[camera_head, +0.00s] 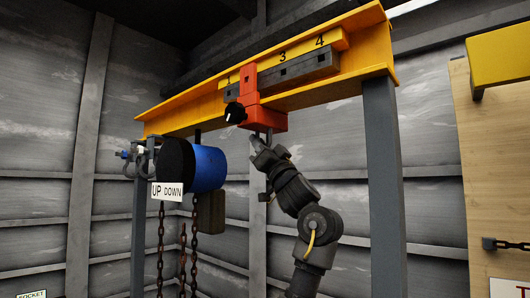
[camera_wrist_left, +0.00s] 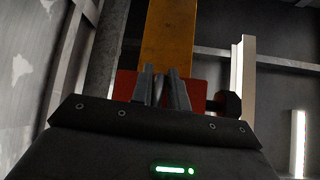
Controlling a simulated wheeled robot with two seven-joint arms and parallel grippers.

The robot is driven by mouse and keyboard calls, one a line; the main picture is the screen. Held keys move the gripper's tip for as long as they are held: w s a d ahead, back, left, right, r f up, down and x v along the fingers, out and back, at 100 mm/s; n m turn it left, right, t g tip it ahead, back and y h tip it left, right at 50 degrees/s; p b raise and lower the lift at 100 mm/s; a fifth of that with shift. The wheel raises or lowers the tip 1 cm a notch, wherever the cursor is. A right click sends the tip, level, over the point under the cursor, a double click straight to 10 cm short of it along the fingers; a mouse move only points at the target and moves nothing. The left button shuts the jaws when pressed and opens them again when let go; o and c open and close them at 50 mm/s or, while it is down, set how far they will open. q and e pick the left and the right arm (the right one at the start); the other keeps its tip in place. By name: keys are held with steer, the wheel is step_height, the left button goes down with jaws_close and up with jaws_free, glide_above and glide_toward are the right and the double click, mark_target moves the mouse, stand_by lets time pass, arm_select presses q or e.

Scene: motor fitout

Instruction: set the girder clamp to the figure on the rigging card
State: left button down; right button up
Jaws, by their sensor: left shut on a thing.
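The orange-red girder clamp (camera_head: 265,118) sits on the yellow girder (camera_head: 190,112), on a scale strip (camera_head: 300,48) where 1, 3 and 4 show. Its upright covers the place between 1 and 3. A black knob (camera_head: 235,113) sticks out of the clamp's left side. My left gripper (camera_head: 258,143) is directly under the clamp, shut on a thin grey piece below it. The wrist view shows my jaws (camera_wrist_left: 161,88) close around that piece, with the red clamp (camera_wrist_left: 125,84) behind. No readable rigging card figure shows. My right gripper is out of view.
A blue and black hoist (camera_head: 206,168) hangs left of my arm, with an UP DOWN label (camera_head: 167,191) and rusty chains (camera_head: 160,245). A grey post (camera_head: 383,170) stands right of my arm. A wooden board (camera_head: 497,190) is at far right.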

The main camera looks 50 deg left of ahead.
arm_select(q)
steer(key=shift+w+a, duration=0.1)
steer(key=shift+a, duration=0.25)
steer(key=c, duration=1.5)
jaws_free()
steer(key=shift+w+d, duration=0.1)
steer(key=shift+d, duration=0.15)
steer(key=shift+w, duration=0.1)
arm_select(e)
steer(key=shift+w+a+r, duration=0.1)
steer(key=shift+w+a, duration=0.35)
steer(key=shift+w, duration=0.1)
arm_select(q)
steer(key=shift+a+f, duration=0.1)
